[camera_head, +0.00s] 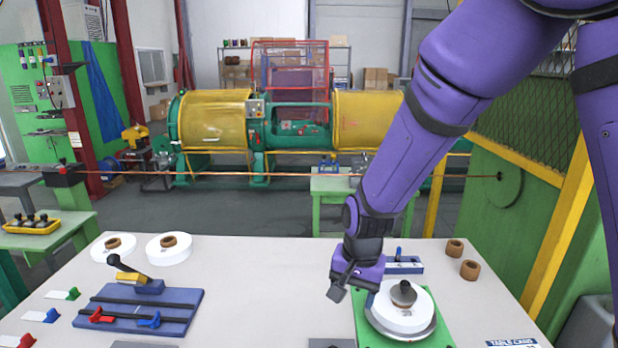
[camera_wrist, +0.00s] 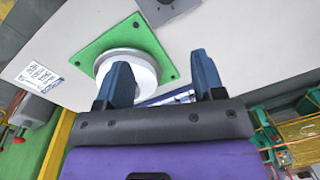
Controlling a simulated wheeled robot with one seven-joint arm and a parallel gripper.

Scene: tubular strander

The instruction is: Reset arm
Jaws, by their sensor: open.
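My purple arm reaches down from the upper right in the head view, and my gripper (camera_head: 352,288) is above the right part of the white table (camera_head: 250,270). Beside it is a white round spool (camera_head: 402,310) with a dark knob, on a green square plate (camera_head: 362,325). In the wrist view my gripper (camera_wrist: 165,85) has its two dark blue fingers spread, with nothing between them. The white spool (camera_wrist: 128,62) and green plate (camera_wrist: 160,45) lie beyond the left finger, which partly hides the spool.
A blue fixture with a black lever (camera_head: 150,305) stands at the table's left. White discs (camera_head: 168,250) lie at the back left, and brown rings (camera_head: 470,270) at the back right. A blue block (camera_head: 405,266) sits just behind the spool. The table's middle is clear.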

